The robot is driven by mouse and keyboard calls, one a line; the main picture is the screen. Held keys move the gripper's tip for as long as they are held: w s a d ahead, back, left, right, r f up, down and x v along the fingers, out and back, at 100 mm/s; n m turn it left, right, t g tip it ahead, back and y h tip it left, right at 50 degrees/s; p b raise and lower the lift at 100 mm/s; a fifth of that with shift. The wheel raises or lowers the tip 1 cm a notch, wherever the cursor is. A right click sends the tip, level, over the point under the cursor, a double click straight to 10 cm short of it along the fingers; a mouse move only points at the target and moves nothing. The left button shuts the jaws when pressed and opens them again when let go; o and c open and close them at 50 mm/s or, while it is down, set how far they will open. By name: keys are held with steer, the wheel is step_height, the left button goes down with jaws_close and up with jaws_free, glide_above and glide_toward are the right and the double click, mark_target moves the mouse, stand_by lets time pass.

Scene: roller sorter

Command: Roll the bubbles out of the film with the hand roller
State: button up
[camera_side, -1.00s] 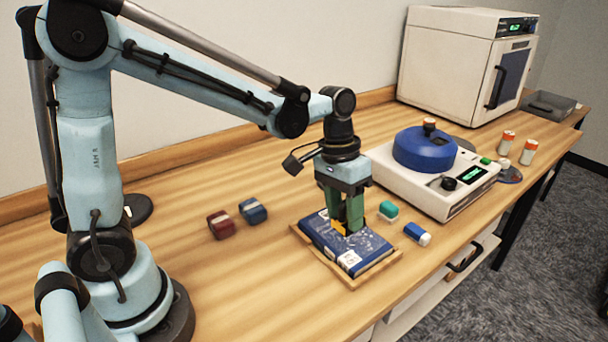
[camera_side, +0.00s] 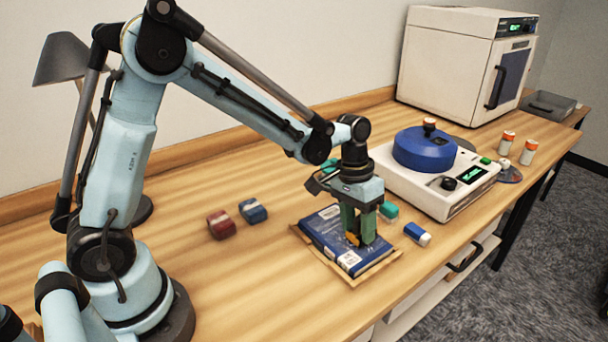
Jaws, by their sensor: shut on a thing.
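A dark blue panel (camera_side: 325,228) with white print and small pale marks lies flat in a shallow wooden tray (camera_side: 347,279) at the middle of the table. My gripper (camera_side: 357,238) points down over the right half of the panel. Its green fingers are shut on a small yellow-orange piece (camera_side: 352,239), which looks like the hand roller. The piece is low at the panel's surface; I cannot tell if it touches. The fingers hide most of the roller and part of the panel. The film and its bubbles are too small to make out clearly.
A red block (camera_side: 221,224) and a blue block (camera_side: 253,211) lie left of the tray. A teal-and-white block (camera_side: 389,211) and a blue-and-white one (camera_side: 417,234) lie close to its right. A white machine with a blue lid (camera_side: 424,148) stands behind. The table's left front is clear.

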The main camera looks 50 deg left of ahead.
steer(key=shift+w, duration=1.65)
steer(key=shift+s, duration=3.65)
steer(key=shift+s+a, duration=0.1)
steer(key=shift+a, duration=0.6)
steer(key=shift+w, duration=3.7)
steer(key=shift+s, duration=3.65)
step_height(320, 180, up, 8)
steer(key=shift+r, duration=0.15)
